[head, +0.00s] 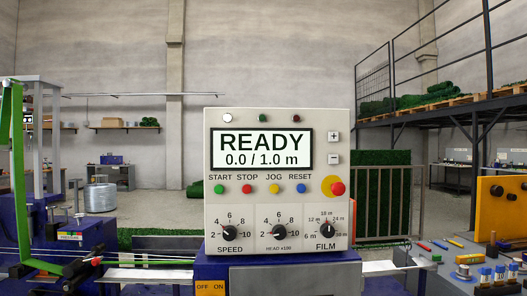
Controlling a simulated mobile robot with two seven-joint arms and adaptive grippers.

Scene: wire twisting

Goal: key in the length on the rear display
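The rear display (262,171) is the dark-framed screen on a pale control panel (215,200), upright in the middle of the head view. It reads "READY" and "0.0 / 1.0 m". A plus button (334,136) and a minus button (334,159) sit one above the other to the right of the screen. Below the screen are START (220,189), STOP (247,189), JOG (274,189) and RESET (301,189) buttons. Neither of my grippers shows in the head view.
A red emergency knob (338,188) and dials for speed (229,233) and film (327,230) are on the panel. A blue machine with a green strip (17,170) stands at left. Tools and spools (486,275) lie on the bench at right.

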